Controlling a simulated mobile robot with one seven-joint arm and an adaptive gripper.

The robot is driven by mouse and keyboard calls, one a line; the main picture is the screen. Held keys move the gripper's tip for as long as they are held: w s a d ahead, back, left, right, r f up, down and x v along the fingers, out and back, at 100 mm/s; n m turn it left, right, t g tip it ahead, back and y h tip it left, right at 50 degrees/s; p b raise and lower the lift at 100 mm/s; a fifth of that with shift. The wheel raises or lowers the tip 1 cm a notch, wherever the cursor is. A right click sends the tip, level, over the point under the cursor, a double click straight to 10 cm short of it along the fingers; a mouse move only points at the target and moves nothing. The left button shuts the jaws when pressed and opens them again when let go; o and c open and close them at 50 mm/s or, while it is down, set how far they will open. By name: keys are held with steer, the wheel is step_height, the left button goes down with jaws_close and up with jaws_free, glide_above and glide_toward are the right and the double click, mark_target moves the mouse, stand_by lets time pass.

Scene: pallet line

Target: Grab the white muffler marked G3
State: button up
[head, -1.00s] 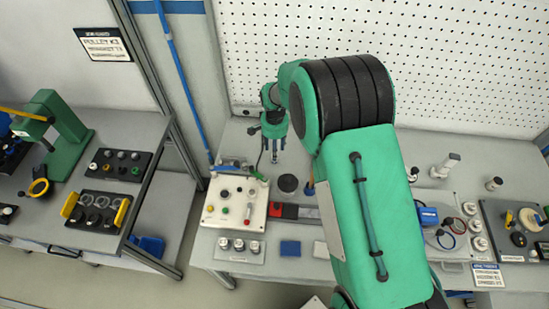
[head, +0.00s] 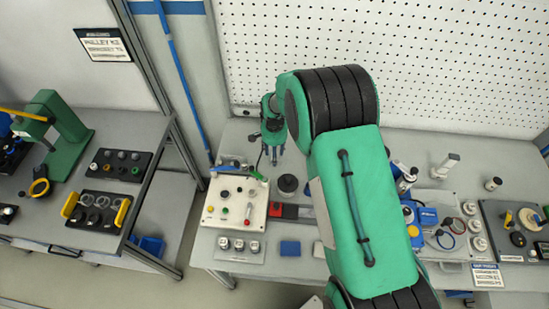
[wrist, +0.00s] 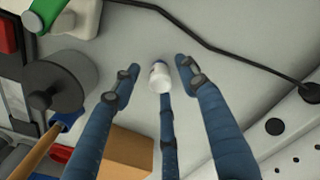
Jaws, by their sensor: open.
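A small white cylinder (wrist: 160,78), which looks like the muffler, stands on the grey bench top in the wrist view. It has a dark bluish patch at its far end; I cannot read any G3 mark. My gripper (wrist: 158,80) has three blue fingers spread open around the cylinder, with gaps visible on the left and right. One finger's tip lies just below it in the picture; I cannot tell whether they touch. In the head view my gripper (head: 272,157) points down over the back of the bench, and the cylinder cannot be made out there.
A dark round cylinder (wrist: 62,85) stands left of my fingers, beside a wooden-handled tool (wrist: 38,148). A brown block (wrist: 125,152) lies below. A black cable (wrist: 205,40) crosses the bench behind. The white button panel (head: 235,202) is in front, and the pegboard (head: 400,70) rises behind.

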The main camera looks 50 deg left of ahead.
steer(key=shift+f, duration=0.95)
jaws_close()
